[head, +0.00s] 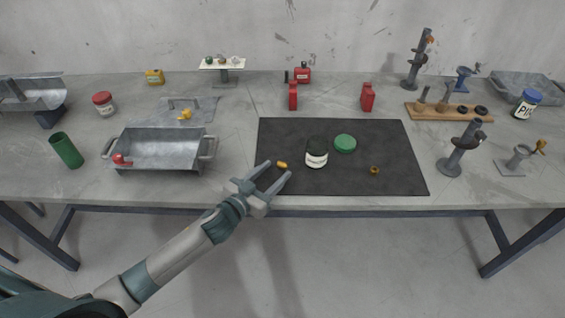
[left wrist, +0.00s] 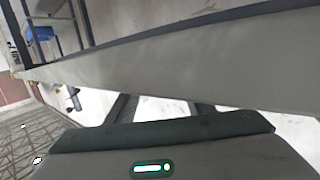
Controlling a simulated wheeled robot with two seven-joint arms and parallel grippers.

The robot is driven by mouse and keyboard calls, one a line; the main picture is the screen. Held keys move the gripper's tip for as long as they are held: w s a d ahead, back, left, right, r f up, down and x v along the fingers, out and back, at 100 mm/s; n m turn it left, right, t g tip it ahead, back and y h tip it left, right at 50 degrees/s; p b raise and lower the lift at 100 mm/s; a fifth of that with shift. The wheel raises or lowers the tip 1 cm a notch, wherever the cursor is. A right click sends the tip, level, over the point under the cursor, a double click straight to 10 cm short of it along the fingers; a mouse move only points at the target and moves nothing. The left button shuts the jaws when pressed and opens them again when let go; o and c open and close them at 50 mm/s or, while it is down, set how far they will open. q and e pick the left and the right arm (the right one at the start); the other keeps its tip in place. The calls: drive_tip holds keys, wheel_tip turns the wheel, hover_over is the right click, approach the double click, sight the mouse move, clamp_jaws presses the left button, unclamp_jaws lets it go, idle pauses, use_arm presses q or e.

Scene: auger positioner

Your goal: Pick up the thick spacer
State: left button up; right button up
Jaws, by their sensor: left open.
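Two small orange-brown pieces lie on the black mat (head: 350,182) in the head view. One is a short rounded piece (head: 282,164) near the mat's left side, and the other is a small ring-like piece (head: 374,170) further right. I cannot tell for certain which is the thick spacer. My left gripper (head: 279,169) is open and empty, with its fingertips close to the rounded piece; whether they touch it or are above it is unclear. In the left wrist view, the gripper fingers (left wrist: 163,107) show near the table edge (left wrist: 180,70), with no spacer visible. My right gripper is out of view.
A dark jar with a white label (head: 316,155) and a green lid (head: 345,143) sit mid-mat. A metal tray (head: 165,168) with handles stands left. Red cans (head: 367,97) stand behind the mat, and a dark clamp stand (head: 455,155) to its right. The mat's front right is clear.

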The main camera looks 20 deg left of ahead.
sight(282, 165)
use_arm(q)
drive_tip(key=shift+x, duration=1.1)
clamp_jaws()
